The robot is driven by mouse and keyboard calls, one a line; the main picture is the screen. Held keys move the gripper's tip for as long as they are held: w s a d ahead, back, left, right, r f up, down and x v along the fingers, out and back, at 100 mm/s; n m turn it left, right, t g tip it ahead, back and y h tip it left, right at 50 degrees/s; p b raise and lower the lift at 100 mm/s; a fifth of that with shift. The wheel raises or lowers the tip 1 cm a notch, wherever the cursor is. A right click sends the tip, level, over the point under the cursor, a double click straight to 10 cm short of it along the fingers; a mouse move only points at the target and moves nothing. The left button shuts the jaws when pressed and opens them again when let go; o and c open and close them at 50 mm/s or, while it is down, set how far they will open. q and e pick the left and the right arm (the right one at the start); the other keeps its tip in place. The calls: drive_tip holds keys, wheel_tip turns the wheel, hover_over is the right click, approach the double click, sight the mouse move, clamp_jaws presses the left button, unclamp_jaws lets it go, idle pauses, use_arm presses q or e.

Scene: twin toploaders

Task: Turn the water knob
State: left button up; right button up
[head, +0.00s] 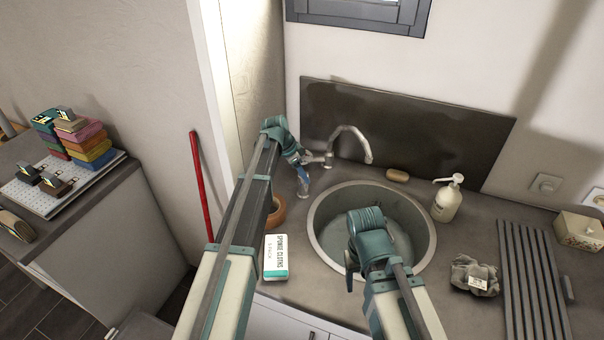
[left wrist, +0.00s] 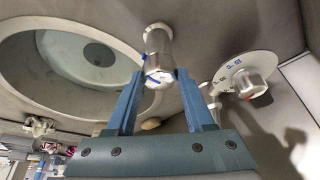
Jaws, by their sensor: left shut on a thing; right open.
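The chrome water knob (left wrist: 158,55) has a blue mark on its end face and sits between the two blue fingers of my left gripper (left wrist: 158,76) in the left wrist view. My left gripper (head: 303,182) is shut on it, just left of the chrome faucet (head: 352,130) in the head view. There, my own wrist and fingers largely hide the knob. My right gripper (head: 350,272) is open over the near part of the round sink (head: 428,225), mostly hidden by its own wrist.
A soap bottle (head: 447,200) and a brown soap bar (head: 398,175) stand by the sink. A sponge box (head: 276,258) and a terracotta pot (head: 277,212) are near my left arm. A drying rack (head: 532,275) lies right.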

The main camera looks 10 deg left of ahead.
use_arm(q)
clamp_jaws()
drive_tip(key=shift+s+n, duration=0.1)
drive_tip(key=shift+n, duration=0.4)
drive_tip(key=shift+n+t+y, duration=0.4)
drive_tip(key=shift+n+y, duration=0.1)
drive_tip(key=shift+n, duration=0.5)
drive_tip(key=o, duration=1.2)
unclamp_jaws()
drive_tip(key=shift+r, duration=0.15)
use_arm(e)
drive_tip(key=shift+r, duration=0.2)
